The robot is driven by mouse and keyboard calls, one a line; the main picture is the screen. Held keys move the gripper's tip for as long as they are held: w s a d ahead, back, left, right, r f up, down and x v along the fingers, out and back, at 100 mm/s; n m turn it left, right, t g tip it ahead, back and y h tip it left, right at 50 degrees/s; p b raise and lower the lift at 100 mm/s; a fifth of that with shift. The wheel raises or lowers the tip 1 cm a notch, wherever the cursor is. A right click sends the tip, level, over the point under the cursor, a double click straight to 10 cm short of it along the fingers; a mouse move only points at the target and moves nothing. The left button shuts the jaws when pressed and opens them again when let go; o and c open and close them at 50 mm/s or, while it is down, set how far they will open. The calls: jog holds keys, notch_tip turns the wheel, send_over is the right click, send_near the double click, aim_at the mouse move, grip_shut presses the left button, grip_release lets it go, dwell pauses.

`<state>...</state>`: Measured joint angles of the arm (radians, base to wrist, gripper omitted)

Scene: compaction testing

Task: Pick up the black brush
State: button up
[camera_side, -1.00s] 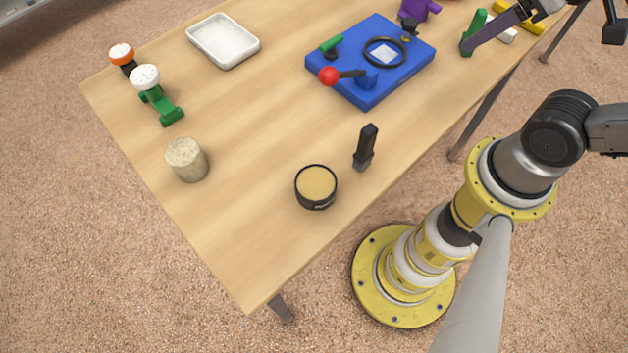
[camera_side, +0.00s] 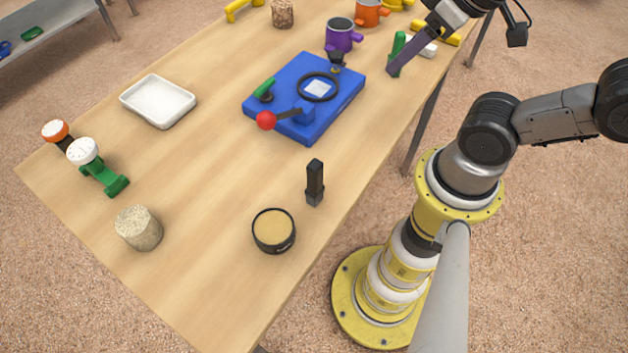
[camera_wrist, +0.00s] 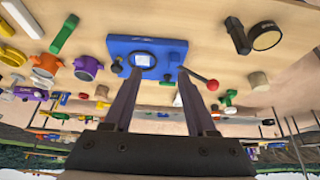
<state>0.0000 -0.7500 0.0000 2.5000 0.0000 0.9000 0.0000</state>
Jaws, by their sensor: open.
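The black brush (camera_side: 315,183) stands upright on the wooden table, near its front edge, just right of a round black-rimmed dish with tan content (camera_side: 273,231). In the wrist view the black brush (camera_wrist: 237,36) is at the upper right, beside the round dish (camera_wrist: 266,37). My gripper (camera_wrist: 153,72) is open and empty, its two long fingers spread in the wrist view. In the side view a finger of my gripper (camera_side: 391,71) shows at the upper right, beside a green upright object, well away from the brush.
A blue base plate (camera_side: 345,97) with a red-knobbed lever (camera_side: 266,121) lies between my gripper and the brush. A white tray (camera_side: 157,101), a tan cylinder (camera_side: 138,228) and green-bodied gauge (camera_side: 98,167) are at left. Purple (camera_side: 342,37) and orange (camera_side: 371,13) cups stand at the back. Table around the brush is clear.

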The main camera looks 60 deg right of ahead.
jog(key=shift+o, duration=0.4)
